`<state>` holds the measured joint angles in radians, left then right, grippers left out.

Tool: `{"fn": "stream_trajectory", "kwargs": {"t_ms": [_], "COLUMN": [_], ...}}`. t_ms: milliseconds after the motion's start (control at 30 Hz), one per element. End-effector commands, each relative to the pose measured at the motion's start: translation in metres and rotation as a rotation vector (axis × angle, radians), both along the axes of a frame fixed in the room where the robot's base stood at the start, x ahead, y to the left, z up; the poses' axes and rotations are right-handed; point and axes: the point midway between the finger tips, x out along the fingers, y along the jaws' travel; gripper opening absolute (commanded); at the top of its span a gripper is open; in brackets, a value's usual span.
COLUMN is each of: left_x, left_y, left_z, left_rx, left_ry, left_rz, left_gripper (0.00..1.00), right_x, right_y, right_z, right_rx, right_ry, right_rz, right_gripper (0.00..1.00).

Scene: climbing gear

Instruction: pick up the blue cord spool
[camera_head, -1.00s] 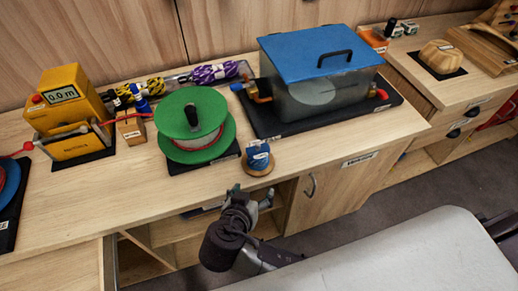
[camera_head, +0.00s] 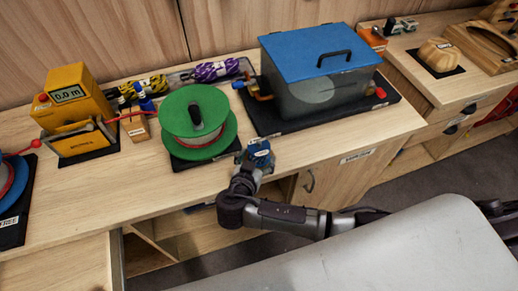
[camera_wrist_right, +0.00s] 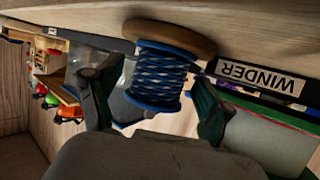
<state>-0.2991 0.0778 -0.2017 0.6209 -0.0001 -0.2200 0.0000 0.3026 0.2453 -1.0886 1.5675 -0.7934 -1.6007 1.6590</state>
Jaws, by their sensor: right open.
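The blue cord spool (camera_head: 259,149) stands on the front edge of the wooden bench in the head view. In the right wrist view the spool (camera_wrist_right: 157,72) shows blue and white patterned cord and a wooden flange, with the picture upside down. My right gripper (camera_head: 252,166) is at the spool in the head view, partly covering its lower part. In the right wrist view the open right gripper (camera_wrist_right: 155,105) has one finger on each side of the spool. I cannot tell whether the fingers touch it. My left gripper is not in view.
A green reel (camera_head: 197,121) stands left of the spool. A tank with a blue lid (camera_head: 318,57) stands behind it on a black mat (camera_head: 398,99). A yellow meter box (camera_head: 72,100) is at the left. The bench front to the right is clear.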

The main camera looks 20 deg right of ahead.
Motion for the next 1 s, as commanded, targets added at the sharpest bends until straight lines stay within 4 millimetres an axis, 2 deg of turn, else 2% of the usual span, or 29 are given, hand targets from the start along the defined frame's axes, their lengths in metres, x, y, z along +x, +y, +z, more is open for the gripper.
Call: {"fn": "stream_trajectory", "kwargs": {"t_ms": [33,200,467,767,800,1000], "left_x": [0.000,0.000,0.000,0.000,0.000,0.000], "left_y": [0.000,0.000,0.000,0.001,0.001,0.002], "left_z": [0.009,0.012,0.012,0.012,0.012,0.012], "left_rx": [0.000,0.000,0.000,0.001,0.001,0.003], "left_ry": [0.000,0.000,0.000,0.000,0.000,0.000], "left_rz": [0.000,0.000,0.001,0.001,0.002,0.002], "left_gripper": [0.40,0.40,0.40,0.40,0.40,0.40], "right_x": [0.008,0.021,0.023,0.023,0.023,0.023], "right_y": [-0.005,-0.014,-0.015,-0.015,-0.015,-0.015], "right_z": [0.003,-0.009,-0.012,-0.012,-0.011,-0.011], "right_rx": [-0.006,-0.002,0.000,0.000,0.000,0.000], "right_ry": [-0.002,0.000,0.001,0.001,0.001,0.001], "right_rz": [0.000,0.001,0.001,0.001,0.001,0.001], "right_gripper": [0.80,0.80,0.80,0.31,0.29,0.29]}}
